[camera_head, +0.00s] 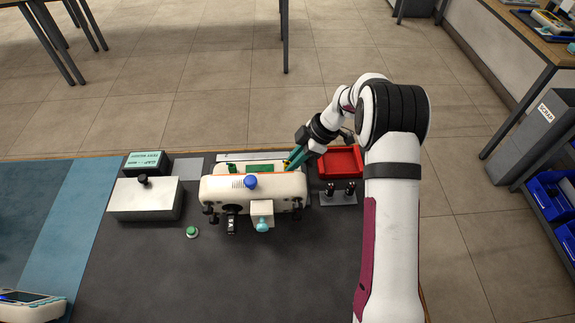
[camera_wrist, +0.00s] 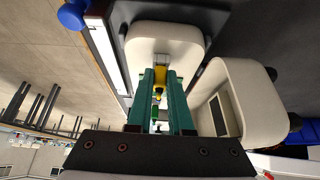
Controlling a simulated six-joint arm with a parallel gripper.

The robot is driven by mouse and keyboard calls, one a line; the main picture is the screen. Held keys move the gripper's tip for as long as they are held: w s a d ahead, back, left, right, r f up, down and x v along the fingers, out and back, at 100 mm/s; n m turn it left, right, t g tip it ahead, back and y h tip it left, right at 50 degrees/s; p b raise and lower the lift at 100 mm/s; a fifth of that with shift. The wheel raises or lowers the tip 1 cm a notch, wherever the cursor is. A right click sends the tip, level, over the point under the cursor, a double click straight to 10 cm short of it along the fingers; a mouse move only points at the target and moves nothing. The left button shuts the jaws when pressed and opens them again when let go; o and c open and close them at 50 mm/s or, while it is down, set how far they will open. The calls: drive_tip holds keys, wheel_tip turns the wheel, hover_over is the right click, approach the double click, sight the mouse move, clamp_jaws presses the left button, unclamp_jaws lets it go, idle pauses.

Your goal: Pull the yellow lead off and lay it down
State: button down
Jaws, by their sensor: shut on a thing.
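The white monitor unit (camera_head: 225,190) stands on the dark mat, with a blue knob (camera_head: 251,181) on top; its pale casing also shows in the wrist view (camera_wrist: 165,38). My gripper (camera_head: 292,162) reaches in from the right to the unit's back right part. In the wrist view its two green fingers (camera_wrist: 160,76) are shut on the yellow lead (camera_wrist: 159,83), at its yellow plug end. The plug points at a grey fitting on the pale casing. I cannot tell whether it is still seated there. The rest of the lead is mostly hidden between the fingers.
A red tray (camera_head: 342,174) lies just right of the unit, partly behind my arm. A small stand with black pegs (camera_head: 338,197) is in front of it. A white-topped box (camera_head: 140,200) and a green button (camera_head: 192,232) are at left. The front of the mat (camera_head: 240,285) is clear.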

drive_tip(key=shift+r, duration=2.3)
drive_tip(key=w+d+f+h, duration=0.1)
drive_tip(key=w+d+h, duration=0.1)
drive_tip(key=d+h, duration=0.2)
drive_tip(key=w+d+f+h, duration=0.1)
drive_tip(key=w+d+h, duration=0.1)
drive_tip(key=h, duration=0.6)
drive_tip(key=w+d+f+h, duration=0.1)
drive_tip(key=d+h, duration=0.4)
drive_tip(key=h, duration=0.1)
drive_tip(key=shift+w+d+f, duration=0.3)
drive_tip(key=shift+w+f, duration=0.1)
wheel_tip(320, 180, down, 3)
drive_tip(key=shift+r, duration=0.2)
drive_tip(key=shift+f, duration=0.5)
drive_tip(key=shift+f, duration=0.25)
